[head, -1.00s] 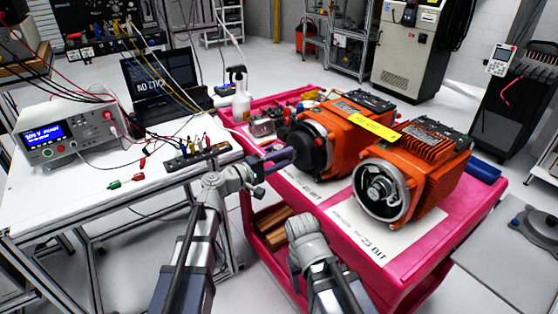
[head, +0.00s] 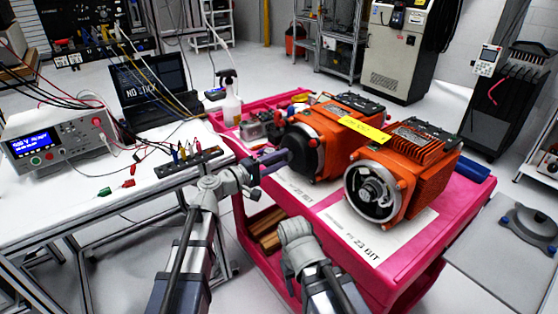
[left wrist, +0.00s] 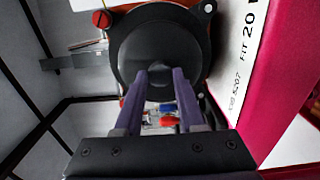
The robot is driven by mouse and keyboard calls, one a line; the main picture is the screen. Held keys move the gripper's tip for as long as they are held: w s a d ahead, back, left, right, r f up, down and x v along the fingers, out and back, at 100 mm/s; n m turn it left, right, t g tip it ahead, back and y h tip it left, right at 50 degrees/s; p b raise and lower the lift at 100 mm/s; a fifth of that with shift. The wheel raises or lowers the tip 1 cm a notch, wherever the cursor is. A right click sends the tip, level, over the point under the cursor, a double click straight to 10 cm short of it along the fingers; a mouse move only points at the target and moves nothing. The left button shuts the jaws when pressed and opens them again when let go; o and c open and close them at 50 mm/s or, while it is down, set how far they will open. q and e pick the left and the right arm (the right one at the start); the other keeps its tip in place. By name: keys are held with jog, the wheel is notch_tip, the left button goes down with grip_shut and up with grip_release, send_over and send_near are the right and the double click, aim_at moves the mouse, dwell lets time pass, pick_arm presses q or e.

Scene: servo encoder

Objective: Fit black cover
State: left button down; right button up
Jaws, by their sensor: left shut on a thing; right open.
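The black cover (head: 304,150) is a round, dark cap at the front end of the left orange motor (head: 343,140). My left gripper (head: 286,157) is shut on the middle of the cover. In the left wrist view the cover (left wrist: 135,48) faces me, with the purple fingers (left wrist: 160,78) at its centre. I cannot tell if a gap is left between cover and motor. The right orange motor (head: 415,170) has an uncovered round end with metal parts showing. My right gripper (head: 298,236) is low in front of the cart, its fingers hidden from view.
The motors stand on a pink cart (head: 455,215) with printed sheets (head: 372,240). A white bench (head: 90,205) with a power supply (head: 60,138) stands left.

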pick_arm(q)
jog(key=shift+c, duration=2.1)
grip_release()
jog(key=shift+c, duration=0.5)
jog(key=shift+s+a, duration=0.1)
jog(key=shift+v, duration=1.1)
jog(key=shift+a, duration=0.1)
